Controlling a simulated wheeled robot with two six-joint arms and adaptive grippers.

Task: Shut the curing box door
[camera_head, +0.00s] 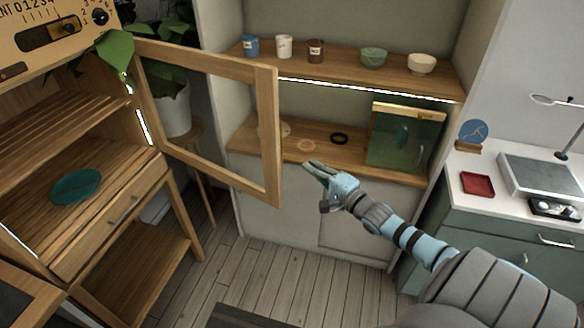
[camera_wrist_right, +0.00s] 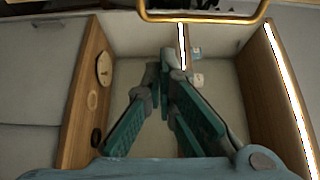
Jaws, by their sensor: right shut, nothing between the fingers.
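The curing box (camera_head: 142,181) is the wooden cabinet at the left of the head view. Its glazed wooden-framed door (camera_head: 272,135) stands wide open, swung out to the right. A teal plate (camera_head: 75,186) lies on a slatted shelf inside the box. My right gripper (camera_head: 313,170) is shut and empty, just right of the door's free edge in the head view; I see no clear contact. In the right wrist view its fingers (camera_wrist_right: 162,70) are together with nothing between them, and the door cannot be made out for sure. My left gripper is not in view.
Wall shelves (camera_head: 345,66) behind hold several cups and bowls. A green glass case (camera_head: 404,140) stands on the lower shelf. A counter at the right holds a red tray (camera_head: 477,184) and a scale (camera_head: 540,173). A potted plant (camera_head: 174,108) stands behind the door. Floor (camera_head: 255,270) is open in front.

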